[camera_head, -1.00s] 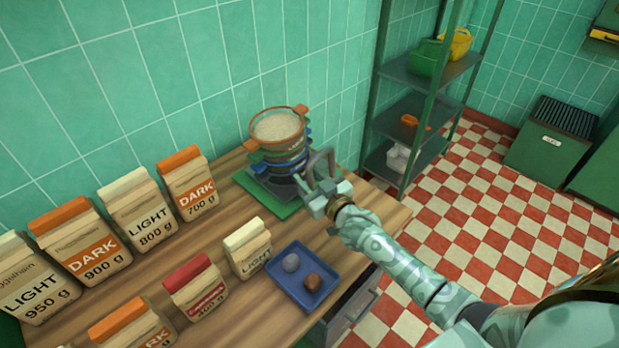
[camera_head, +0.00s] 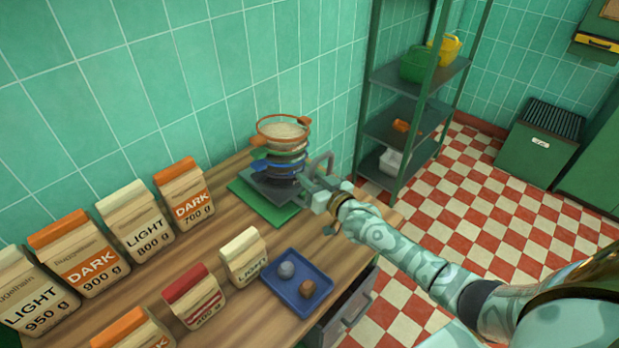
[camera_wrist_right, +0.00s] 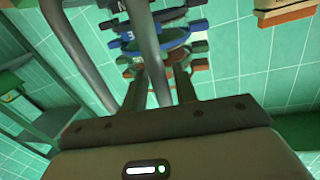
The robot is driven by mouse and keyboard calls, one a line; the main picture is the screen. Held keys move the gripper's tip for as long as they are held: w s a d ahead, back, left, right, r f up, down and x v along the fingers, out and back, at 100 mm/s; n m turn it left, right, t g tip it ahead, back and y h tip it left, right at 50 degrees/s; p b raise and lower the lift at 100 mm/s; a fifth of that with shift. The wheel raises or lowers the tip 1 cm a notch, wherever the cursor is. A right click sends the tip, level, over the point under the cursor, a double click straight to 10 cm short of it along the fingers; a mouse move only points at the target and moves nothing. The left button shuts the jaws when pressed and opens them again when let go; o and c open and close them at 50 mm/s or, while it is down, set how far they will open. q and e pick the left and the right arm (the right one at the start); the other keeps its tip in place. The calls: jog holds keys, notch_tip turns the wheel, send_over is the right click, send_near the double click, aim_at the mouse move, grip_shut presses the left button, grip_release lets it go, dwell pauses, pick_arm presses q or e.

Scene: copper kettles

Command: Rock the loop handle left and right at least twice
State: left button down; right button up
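The loop handle (camera_head: 321,161) is a grey arched tube just right of the stack of coloured rings. My right gripper (camera_head: 312,185) is at the handle's lower part. In the right wrist view, the two dark fingers (camera_wrist_right: 160,82) stand apart, and one grey tube of the loop handle (camera_wrist_right: 150,48) runs down between them. Whether the fingers press on it is not clear. A second grey tube (camera_wrist_right: 82,50) passes left of the fingers. My left gripper is not in view.
The ring stack (camera_head: 283,150) stands on a dark base over a green mat (camera_head: 285,213). A blue tray (camera_head: 275,292) with two lumps, several paper bags (camera_head: 146,222) and the tiled wall lie around it. A metal shelf (camera_head: 392,135) stands behind on the right.

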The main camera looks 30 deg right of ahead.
jog(key=shift+s, duration=0.15)
jog(key=shift+s+d, duration=0.1)
jog(key=shift+s, duration=0.2)
jog(key=s+p, duration=0.1)
jog(key=s, duration=0.4)
jog(key=s+d+p, duration=0.1)
jog(key=s, duration=0.4)
jog(key=s+d+r+p, duration=0.1)
jog(key=s, duration=0.4)
jog(key=shift+s+d, duration=0.1)
jog(key=shift+s, duration=0.05)
jog(key=shift+f, duration=0.1)
jog(key=shift+c, duration=0.2)
jog(key=shift+t, duration=0.3)
jog(key=w+b, duration=0.2)
jog(key=w, duration=0.3)
jog(key=w+a+f+b, duration=0.1)
jog(key=w+b, duration=0.1)
jog(key=w, duration=0.3)
jog(key=w+a+f+b, duration=0.1)
jog(key=w+b, duration=0.1)
jog(key=w, duration=0.4)
jog(key=shift+a, duration=0.25)
jog(key=shift+c, duration=0.3)
